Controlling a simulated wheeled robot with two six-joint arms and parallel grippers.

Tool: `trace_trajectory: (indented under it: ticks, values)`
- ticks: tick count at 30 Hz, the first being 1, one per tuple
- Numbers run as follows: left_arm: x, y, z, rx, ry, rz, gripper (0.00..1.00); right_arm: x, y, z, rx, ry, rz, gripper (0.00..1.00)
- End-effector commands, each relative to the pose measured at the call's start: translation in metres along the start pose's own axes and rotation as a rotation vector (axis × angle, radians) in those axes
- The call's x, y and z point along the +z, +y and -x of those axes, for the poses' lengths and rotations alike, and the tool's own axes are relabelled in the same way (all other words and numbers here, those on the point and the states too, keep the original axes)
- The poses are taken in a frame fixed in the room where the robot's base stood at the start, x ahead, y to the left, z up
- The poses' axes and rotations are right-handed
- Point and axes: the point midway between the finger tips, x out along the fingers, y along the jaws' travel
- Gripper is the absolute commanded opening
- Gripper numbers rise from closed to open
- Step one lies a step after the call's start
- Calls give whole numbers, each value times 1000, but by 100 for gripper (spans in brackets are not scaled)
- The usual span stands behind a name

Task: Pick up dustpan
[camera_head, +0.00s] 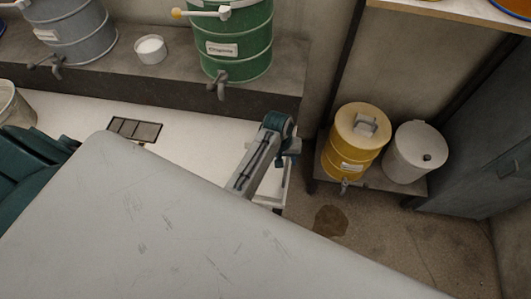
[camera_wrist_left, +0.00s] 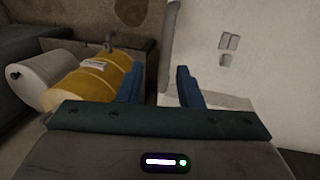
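I cannot make out a dustpan in either view. My left gripper (camera_head: 284,140) shows in the head view near the right end of the white surface, partly seen from behind. In the left wrist view, its two blue fingers (camera_wrist_left: 158,86) stand apart with nothing between them. My right gripper is in neither view.
A yellow drum (camera_head: 351,146) with a tap and a white lidded bucket (camera_head: 414,152) stand on a low shelf at right. A brown stain (camera_head: 331,220) marks the floor. A green drum (camera_head: 236,45), a grey drum (camera_head: 72,30) and a white cup (camera_head: 150,50) stand on the back ledge. A dark panel (camera_head: 136,130) lies on the white surface (camera_head: 195,140).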

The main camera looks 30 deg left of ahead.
Motion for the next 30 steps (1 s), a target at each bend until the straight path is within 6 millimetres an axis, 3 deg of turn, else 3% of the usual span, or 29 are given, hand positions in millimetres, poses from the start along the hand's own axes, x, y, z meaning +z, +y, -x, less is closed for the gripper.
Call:
trace_trajectory:
  ticks: [12, 22, 27, 30]
  values:
    - [-1, -6, -45, 0, -1, -1, 33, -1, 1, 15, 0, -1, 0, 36]
    - [0, -6, -53, 1, 2, -1, 33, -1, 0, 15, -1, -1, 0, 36]
    - [0, -6, -53, 0, 1, -1, 1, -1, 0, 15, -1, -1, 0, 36]
    - [0, -6, -53, 0, 1, -1, 0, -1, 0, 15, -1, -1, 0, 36]
